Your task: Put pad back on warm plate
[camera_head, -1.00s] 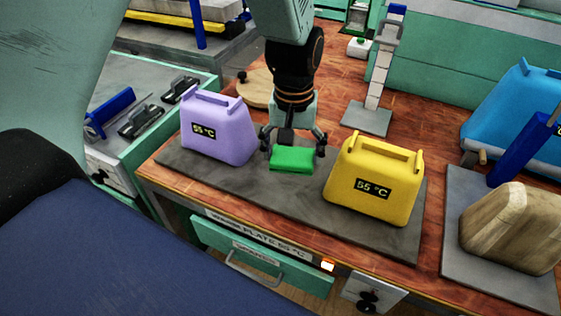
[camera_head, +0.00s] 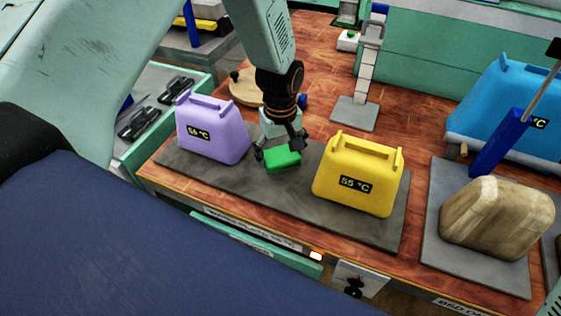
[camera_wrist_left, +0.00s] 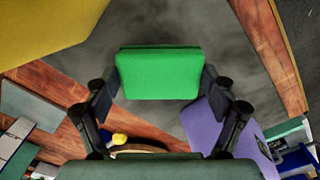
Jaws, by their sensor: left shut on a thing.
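A green pad (camera_head: 282,160) is in my left gripper (camera_head: 281,154), whose fingers are shut on its two sides. The pad also shows in the left wrist view (camera_wrist_left: 160,73), between the fingertips of the gripper (camera_wrist_left: 160,85). It is at the dark grey warm plate (camera_head: 250,185), between a purple block and a yellow block; I cannot tell whether it touches the plate. My right gripper is not in view.
The purple block (camera_head: 212,130) stands left of the pad and the yellow block (camera_head: 357,177) right of it, both on the plate. A wooden-looking block (camera_head: 497,218) and a blue block (camera_head: 510,112) stand further right. A grey stand (camera_head: 358,113) is behind.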

